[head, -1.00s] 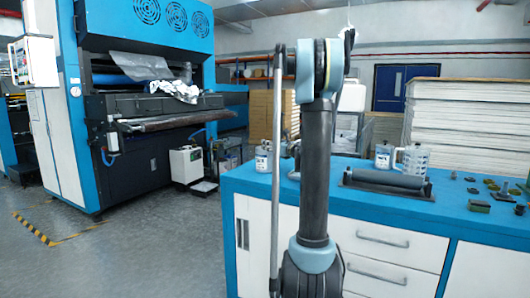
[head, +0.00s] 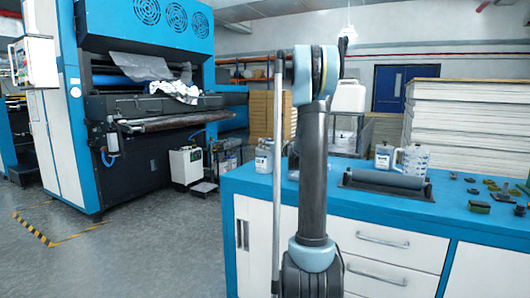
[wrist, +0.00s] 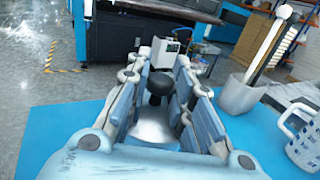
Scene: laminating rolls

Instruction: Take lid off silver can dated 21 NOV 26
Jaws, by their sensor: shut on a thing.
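My gripper (wrist: 161,75) shows in the wrist view, its two blue-grey fingers around a silver, domed thing (wrist: 152,128) with a black knob (wrist: 158,84). It looks like a can's top or lid; I cannot tell if it is still on a can. No date is readable. In the head view my arm hides the gripper. A pale can with a label (head: 263,160) stands at the bench's back left corner. Another labelled can (head: 382,157) stands farther right, behind the roller. Their dates are too small to read.
In the wrist view a grey cup with a brush (wrist: 241,95) and a white-handled jug (wrist: 305,145) stand right of my gripper. The bench's left front is clear.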

